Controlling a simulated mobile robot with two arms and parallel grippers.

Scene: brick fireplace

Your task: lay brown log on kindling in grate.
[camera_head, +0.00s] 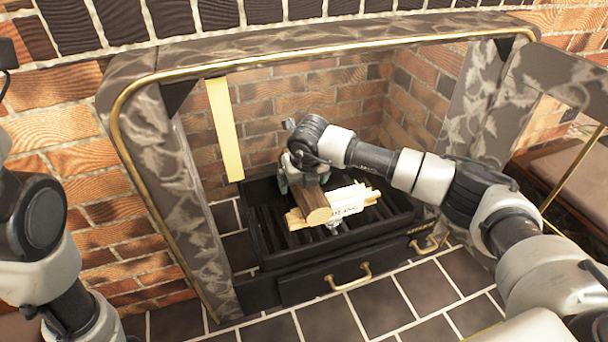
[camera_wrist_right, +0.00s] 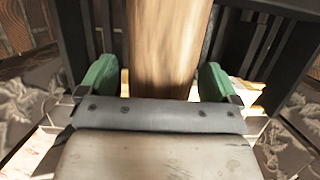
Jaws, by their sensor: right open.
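The brown log (camera_head: 310,206) lies on the pale kindling (camera_head: 341,203) in the black grate (camera_head: 262,222), its pale cut end facing the front. My right gripper (camera_head: 298,184) is over the log's back part, inside the fireplace opening. In the right wrist view the log (camera_wrist_right: 169,50) runs between the two green fingertips of my right gripper (camera_wrist_right: 157,80). A gap shows on each side, so the jaws are open around it. Bits of kindling (camera_wrist_right: 243,88) show beside and below the log. The left arm shows at the left edge, but its gripper is out of view.
A marbled surround with a brass trim (camera_head: 180,205) frames the opening. A pale yellow strip (camera_head: 224,130) hangs at the opening's left. A drawer front with brass handles (camera_head: 347,278) is below the grate. The tiled floor (camera_head: 400,305) in front is clear.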

